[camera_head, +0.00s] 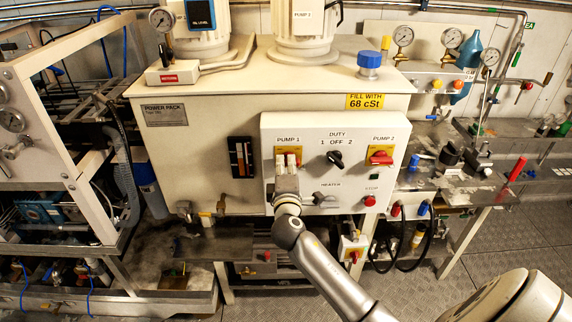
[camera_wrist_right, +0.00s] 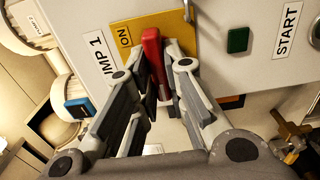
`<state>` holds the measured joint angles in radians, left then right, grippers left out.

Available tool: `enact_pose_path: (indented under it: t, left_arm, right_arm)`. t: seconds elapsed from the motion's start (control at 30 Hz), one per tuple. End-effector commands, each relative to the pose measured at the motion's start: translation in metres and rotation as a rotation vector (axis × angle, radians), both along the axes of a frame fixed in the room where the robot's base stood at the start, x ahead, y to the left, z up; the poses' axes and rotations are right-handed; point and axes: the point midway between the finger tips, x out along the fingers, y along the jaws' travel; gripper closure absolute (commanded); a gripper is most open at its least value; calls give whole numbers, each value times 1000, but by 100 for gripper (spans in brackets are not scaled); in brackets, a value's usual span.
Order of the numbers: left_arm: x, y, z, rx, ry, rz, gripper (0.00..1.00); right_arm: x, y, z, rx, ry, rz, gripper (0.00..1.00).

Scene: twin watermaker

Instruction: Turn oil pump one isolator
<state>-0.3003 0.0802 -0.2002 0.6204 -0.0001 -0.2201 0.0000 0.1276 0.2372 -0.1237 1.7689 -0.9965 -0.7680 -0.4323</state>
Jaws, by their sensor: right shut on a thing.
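The pump 1 isolator is a red handle (camera_wrist_right: 152,48) on a yellow plate (camera_wrist_right: 122,34) marked ON, beside the PUMP 1 label. In the head view its yellow plate (camera_head: 279,162) shows on the white control panel (camera_head: 310,125), with the handle hidden behind my gripper. My right gripper (camera_head: 287,162) is at this plate. In the right wrist view my right gripper (camera_wrist_right: 157,65) has its fingers on both sides of the red handle, shut on it. The handle's lower part is partly hidden between the fingers. My left gripper is not in view.
On the same panel are a black duty switch (camera_head: 335,158), the red pump 2 isolator (camera_head: 381,158) and a red stop button (camera_head: 370,201). A green start button (camera_wrist_right: 238,40) is close to the gripper. A bench with valves and a red handle (camera_head: 517,169) stands at right.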

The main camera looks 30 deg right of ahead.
Motion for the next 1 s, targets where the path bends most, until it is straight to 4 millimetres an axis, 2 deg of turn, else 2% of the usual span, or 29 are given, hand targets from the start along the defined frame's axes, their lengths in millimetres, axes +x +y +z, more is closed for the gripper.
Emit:
enact_pose_path:
  t: [0.33, 0.37, 0.53, 0.83, 1.0]
  left_arm:
    - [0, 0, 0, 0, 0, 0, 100]
    - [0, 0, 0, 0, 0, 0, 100]
    - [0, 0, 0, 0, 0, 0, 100]
    - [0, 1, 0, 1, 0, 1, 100]
    - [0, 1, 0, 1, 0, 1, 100]
  right_arm:
    - [0, 0, -1, -10, 6, 1, 100]
    - [0, 0, -1, -10, 6, 1, 86]
    - [0, 0, -1, -9, 5, 1, 66]
    - [-1, 0, -1, -6, 4, 0, 66]
    - [-11, 8, -1, -5, 5, 2, 66]
